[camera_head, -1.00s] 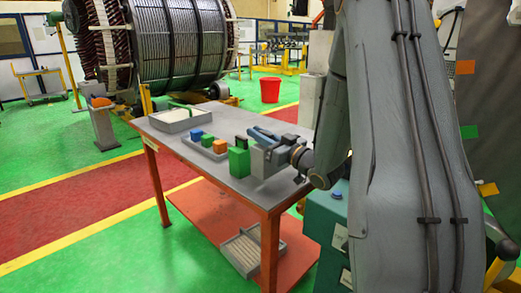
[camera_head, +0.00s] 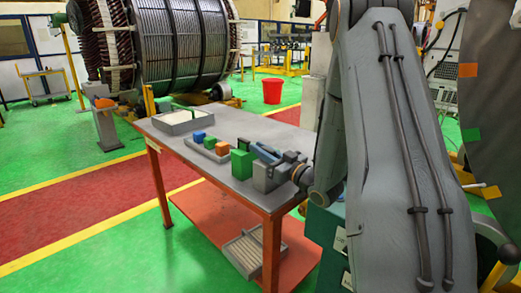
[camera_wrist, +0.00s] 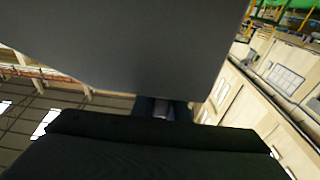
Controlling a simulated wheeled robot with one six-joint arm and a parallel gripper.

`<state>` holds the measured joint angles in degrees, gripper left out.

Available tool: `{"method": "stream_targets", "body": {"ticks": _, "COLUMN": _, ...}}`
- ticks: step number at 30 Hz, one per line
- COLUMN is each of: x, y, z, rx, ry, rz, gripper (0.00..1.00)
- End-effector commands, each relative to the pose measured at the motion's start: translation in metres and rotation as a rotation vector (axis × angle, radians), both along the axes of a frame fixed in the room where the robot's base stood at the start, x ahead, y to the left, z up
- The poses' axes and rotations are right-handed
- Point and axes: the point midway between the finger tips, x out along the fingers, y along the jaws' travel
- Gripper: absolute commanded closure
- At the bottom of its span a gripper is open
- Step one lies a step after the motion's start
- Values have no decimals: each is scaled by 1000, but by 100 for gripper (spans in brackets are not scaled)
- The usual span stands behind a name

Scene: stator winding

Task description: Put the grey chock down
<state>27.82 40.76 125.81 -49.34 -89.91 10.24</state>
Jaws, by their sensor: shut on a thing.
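The grey chock (camera_head: 264,177) is at the front right of the grey-topped table (camera_head: 215,182), just right of a green block (camera_head: 241,163). My gripper (camera_head: 266,155) reaches in from the right and is shut on the chock. The chock is at or just above the tabletop; I cannot tell if it touches. In the wrist view a large grey face, which seems to be the chock (camera_wrist: 130,40), fills the upper part. Dark gripper parts (camera_wrist: 150,145) fill the bottom there.
A grey tray with blue, green and orange blocks (camera_head: 221,149) lies left of the green block. A larger open tray (camera_head: 182,128) stands farther back. The orange table legs and lower shelf (camera_head: 205,212) are below. The front left tabletop strip is clear.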

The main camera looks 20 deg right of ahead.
Motion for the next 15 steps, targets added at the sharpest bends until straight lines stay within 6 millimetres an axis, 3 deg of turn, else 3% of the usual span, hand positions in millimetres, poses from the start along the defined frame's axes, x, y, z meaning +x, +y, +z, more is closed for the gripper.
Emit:
{"method": "stream_targets", "body": {"ticks": 1, "x": 0, "y": 0, "z": -1, "rx": 0, "ry": -2, "rz": 0, "gripper": 100}}
{"method": "stream_targets", "body": {"ticks": 2, "x": 0, "y": 0, "z": -2, "rx": 0, "ry": 0, "rz": 0, "gripper": 83}}
{"method": "stream_targets", "body": {"ticks": 5, "x": 0, "y": 0, "z": -1, "rx": 0, "ry": 0, "rz": 0, "gripper": 67}}
{"method": "stream_targets", "body": {"ticks": 15, "x": 0, "y": 0, "z": -1, "rx": 0, "ry": 0, "rz": 0, "gripper": 67}}
